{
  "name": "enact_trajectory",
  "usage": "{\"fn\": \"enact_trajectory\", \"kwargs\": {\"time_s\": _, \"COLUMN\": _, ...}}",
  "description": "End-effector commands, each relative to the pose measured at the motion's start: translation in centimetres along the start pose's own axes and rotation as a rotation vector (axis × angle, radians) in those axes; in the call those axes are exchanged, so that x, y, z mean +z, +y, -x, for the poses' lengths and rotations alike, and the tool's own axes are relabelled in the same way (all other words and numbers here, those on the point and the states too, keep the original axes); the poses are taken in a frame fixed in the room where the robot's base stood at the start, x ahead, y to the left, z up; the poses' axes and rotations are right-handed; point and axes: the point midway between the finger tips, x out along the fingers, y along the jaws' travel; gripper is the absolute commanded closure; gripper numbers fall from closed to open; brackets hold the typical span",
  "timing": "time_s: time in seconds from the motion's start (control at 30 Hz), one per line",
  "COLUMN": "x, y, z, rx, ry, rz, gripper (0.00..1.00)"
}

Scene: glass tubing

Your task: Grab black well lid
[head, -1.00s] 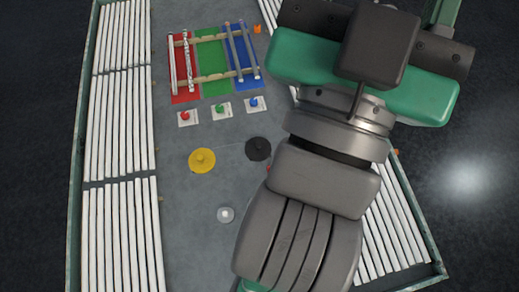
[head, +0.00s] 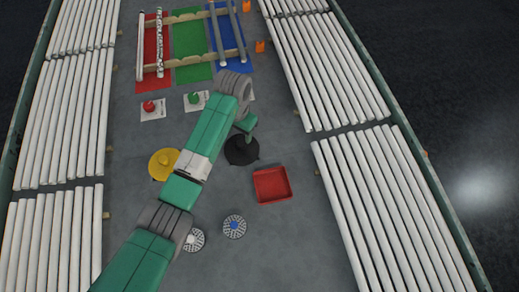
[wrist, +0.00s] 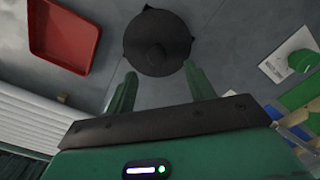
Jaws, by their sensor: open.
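The black well lid (head: 241,151) is a round disc lying on the grey table, near the middle. In the wrist view the black lid (wrist: 157,44) shows a raised round knob at its centre and small tabs at its rim. My gripper (wrist: 155,82) is open and empty, its two green fingers pointing at the lid with the knob between their lines. In the head view my gripper (head: 246,124) is at the lid's far side and hides part of its edge. I cannot tell its exact height above the lid.
A red tray (head: 272,185) is right of the lid. A yellow lid (head: 163,164) is on the left, partly behind my arm. Two dotted round pieces (head: 234,227) are nearer. Red and green buttons (head: 194,99) and a tube rack are beyond. White tubes (head: 370,200) line both sides.

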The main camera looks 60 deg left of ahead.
Motion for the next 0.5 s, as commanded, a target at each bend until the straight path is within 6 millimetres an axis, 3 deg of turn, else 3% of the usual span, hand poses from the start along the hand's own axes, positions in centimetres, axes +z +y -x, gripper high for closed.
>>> {"fn": "enact_trajectory", "kwargs": {"time_s": 0.5, "x": -0.1, "y": 0.2, "z": -3.6, "rx": -0.001, "ry": 0.003, "rz": -0.002, "gripper": 0.46}}
